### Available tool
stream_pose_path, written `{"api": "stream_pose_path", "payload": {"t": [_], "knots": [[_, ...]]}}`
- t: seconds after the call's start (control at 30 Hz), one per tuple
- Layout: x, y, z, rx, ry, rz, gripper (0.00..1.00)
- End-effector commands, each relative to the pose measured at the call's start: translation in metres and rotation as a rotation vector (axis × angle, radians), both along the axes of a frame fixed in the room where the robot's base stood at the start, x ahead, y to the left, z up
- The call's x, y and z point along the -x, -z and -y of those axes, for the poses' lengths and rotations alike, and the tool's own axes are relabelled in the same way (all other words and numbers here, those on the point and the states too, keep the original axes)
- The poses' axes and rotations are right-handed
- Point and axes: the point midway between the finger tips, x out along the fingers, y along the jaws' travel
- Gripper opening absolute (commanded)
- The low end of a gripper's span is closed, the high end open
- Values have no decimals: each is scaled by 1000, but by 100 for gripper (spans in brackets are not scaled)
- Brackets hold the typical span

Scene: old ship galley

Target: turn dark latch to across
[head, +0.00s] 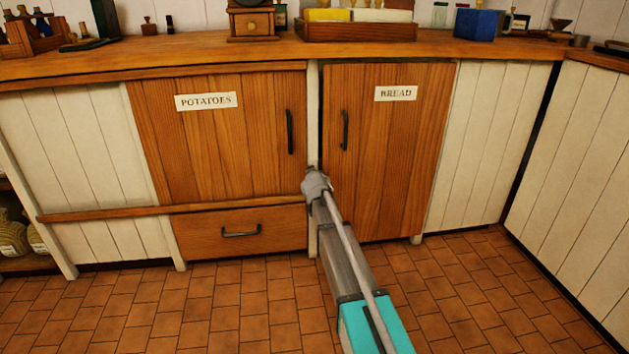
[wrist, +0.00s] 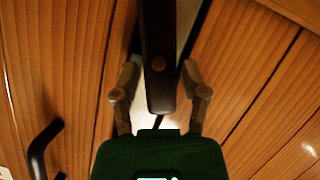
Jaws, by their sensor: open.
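The dark latch (wrist: 158,40) shows in the wrist view as a long dark bar with a round bolt head. It runs lengthwise over the pale strip between two wooden panels, its lower end just beyond the green gripper body. My gripper (wrist: 160,84) is open, with one finger on each side of the bar. Small gaps show, and I cannot tell whether either finger touches it. In the head view my gripper (head: 312,178) is at the white post between the POTATOES door (head: 215,140) and the BREAD door (head: 385,160). There the latch is hidden or too small to make out.
A dark door handle (wrist: 45,148) stands out at the lower left of the wrist view. Both doors have upright dark handles (head: 290,132). A drawer (head: 240,232) lies under the left door. The counter (head: 240,54) above carries boxes and jars. The tiled floor in front is clear.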

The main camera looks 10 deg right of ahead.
Motion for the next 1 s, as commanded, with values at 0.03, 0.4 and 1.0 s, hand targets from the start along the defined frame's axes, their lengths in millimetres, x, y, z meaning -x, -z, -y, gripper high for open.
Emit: {"api": "stream_pose_path", "payload": {"t": [0.03, 0.4, 1.0], "knots": [[-3, 1, 0, 0, 0, 0, 57], [-4, 1, 1, 0, 0, 0, 57], [-4, 3, 0, 36, 1, -1, 0]]}}
